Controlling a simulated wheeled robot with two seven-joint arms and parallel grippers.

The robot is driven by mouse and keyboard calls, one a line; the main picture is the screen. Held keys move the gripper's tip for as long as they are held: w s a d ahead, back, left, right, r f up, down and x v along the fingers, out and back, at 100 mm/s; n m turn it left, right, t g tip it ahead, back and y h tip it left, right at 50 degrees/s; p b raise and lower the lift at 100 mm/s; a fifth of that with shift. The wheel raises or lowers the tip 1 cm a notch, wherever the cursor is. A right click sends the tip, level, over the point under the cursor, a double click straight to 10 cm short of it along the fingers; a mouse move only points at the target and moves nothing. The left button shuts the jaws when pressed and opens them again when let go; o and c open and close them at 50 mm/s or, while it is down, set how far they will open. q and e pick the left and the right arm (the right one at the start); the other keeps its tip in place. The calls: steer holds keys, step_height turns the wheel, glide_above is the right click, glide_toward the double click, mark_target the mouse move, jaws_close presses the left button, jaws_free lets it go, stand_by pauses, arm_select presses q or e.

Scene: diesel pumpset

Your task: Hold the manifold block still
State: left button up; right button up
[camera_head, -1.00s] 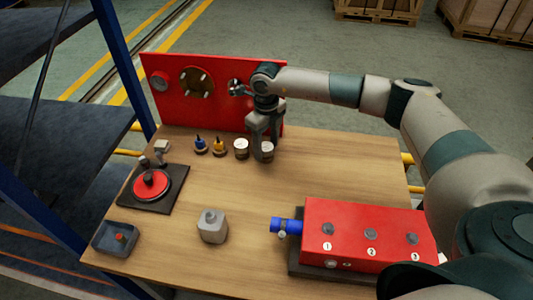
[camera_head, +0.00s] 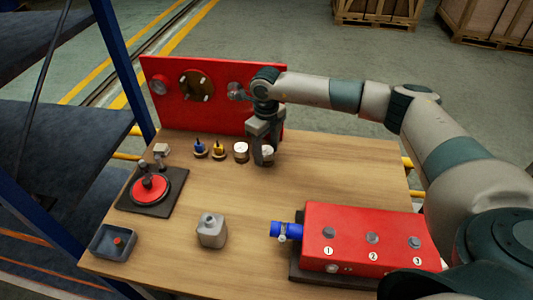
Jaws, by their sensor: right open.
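The manifold block is most likely the red block (camera_head: 345,217) with several grey round caps on top and labels 1, 2 and 3 on its front. It sits on a dark base at the right front of the table, with a blue fitting (camera_head: 286,230) at its left end. My right gripper (camera_head: 263,158) points down at the back of the table, well away from the block. Its jaws are open around or just beside a small white-topped cup (camera_head: 267,151), which they partly hide. My left gripper is not in view.
A red upright panel (camera_head: 215,112) with a gauge and flange stands behind my right gripper. Small blue, yellow and white-topped parts stand left of it. The table's middle is clear.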

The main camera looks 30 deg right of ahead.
mark_target(266, 150)
stand_by(0.8)
steer(key=c, duration=1.2)
steer(key=shift+r, duration=0.1)
steer(key=shift+r, duration=0.1)
steer(key=shift+r+p, duration=0.5)
steer(key=shift+r, duration=1.05)
